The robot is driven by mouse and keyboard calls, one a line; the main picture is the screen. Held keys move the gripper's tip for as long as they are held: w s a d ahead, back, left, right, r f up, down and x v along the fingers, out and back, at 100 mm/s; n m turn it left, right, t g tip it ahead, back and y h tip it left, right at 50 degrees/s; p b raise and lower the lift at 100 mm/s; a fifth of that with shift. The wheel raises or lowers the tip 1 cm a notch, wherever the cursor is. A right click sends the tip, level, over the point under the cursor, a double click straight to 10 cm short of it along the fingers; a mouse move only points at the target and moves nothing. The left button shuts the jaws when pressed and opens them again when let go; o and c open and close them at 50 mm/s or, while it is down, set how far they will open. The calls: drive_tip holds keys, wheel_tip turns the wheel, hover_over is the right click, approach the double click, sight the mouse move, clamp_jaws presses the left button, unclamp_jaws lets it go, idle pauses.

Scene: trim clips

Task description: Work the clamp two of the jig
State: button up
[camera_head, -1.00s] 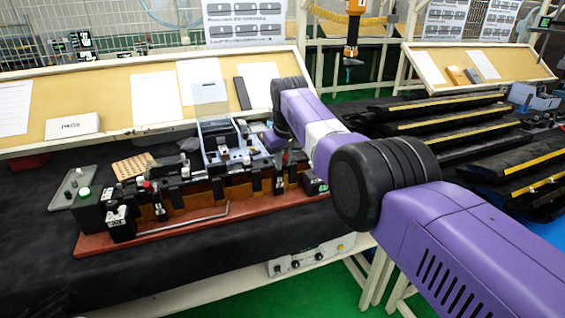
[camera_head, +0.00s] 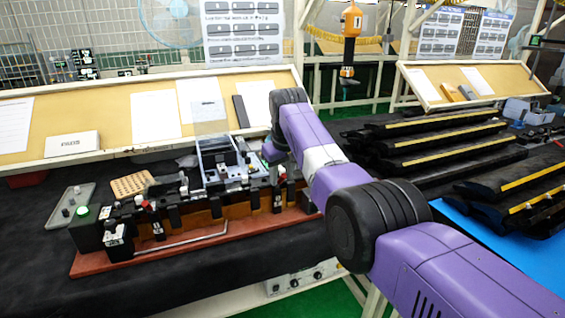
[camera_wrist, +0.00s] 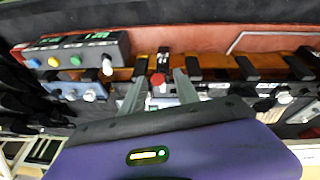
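The jig is a long black and orange-brown fixture on a red-brown base (camera_head: 105,262), lying on the dark bench. Near its right part stands a clamp with a black-and-white label (camera_head: 277,200). In the wrist view a black upright with a red knob (camera_wrist: 158,84) shows between my fingers. My gripper (camera_wrist: 161,78) is open, its two grey fingers apart on either side of that knob; I cannot tell whether they touch it. In the head view my gripper is mostly hidden by my arm. Another clamp with a label (camera_head: 158,229) stands at the jig's left part. Which is clamp two is unreadable.
A box with coloured buttons (camera_wrist: 75,55) stands close beside the fingers in the wrist view. A bent metal rod (camera_head: 180,240) runs along the jig's front. Black trim parts (camera_head: 440,145) are racked at right.

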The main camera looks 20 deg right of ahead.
drive_tip(key=shift+b+v, duration=0.4)
drive_tip(key=shift+v, duration=2.25)
